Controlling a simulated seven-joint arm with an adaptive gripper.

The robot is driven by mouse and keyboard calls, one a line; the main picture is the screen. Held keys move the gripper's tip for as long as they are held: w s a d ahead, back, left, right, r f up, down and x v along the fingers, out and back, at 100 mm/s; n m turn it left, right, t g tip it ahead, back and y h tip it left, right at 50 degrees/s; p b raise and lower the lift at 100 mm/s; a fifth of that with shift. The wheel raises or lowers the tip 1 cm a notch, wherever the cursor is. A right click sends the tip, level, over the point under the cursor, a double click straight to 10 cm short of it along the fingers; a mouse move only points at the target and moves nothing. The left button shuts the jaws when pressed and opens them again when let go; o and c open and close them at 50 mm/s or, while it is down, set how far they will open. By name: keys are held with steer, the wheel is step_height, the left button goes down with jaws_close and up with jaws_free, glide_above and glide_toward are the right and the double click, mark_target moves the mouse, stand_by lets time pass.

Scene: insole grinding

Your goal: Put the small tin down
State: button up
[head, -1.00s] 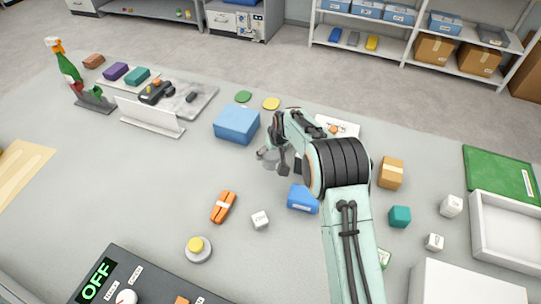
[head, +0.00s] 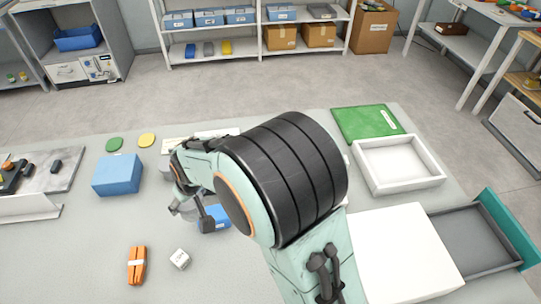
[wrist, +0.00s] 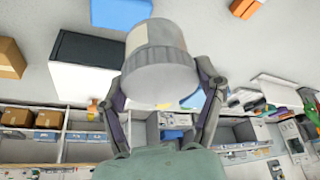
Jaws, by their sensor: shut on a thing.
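The small tin (wrist: 157,62) is a grey, round tin with a ribbed rim and a paler band. In the wrist view it sits between the two fingers of my gripper (wrist: 163,76), which is shut on it. In the head view my gripper (head: 188,211) is over the grey table, left of a small blue box (head: 214,218). The tin shows there only as a small grey patch, partly hidden by the fingers. I cannot tell from these views how far its base is from the table.
A larger blue box (head: 118,175) stands to the left. An orange item (head: 137,265) and a white cube (head: 180,259) lie in front. A white tray (head: 378,184), a green mat (head: 362,124) and a white box (head: 405,250) are on the right. Bare table lies between.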

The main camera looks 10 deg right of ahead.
steer(key=w+d+r+m+t+h, duration=0.1)
steer(key=w+d+r+m, duration=0.2)
steer(key=d, duration=0.9)
steer(key=w+d+r+m+h, duration=0.2)
steer(key=d+m, duration=0.2)
steer(key=d, duration=0.8)
steer(key=w+f, duration=0.3)
steer(key=w, duration=0.1)
steer(key=w+f, duration=0.3)
steer(key=w, duration=0.1)
steer(key=w+d+f, duration=0.1)
steer(key=w+f, duration=0.2)
steer(key=w, duration=0.1)
steer(key=shift+w+f, duration=0.1)
steer(key=shift+w, duration=0.3)
steer(key=shift+w+f, duration=0.4)
steer(key=shift+f, duration=1.6)
steer(key=shift+f, duration=0.15)
steer(key=o, duration=1.2)
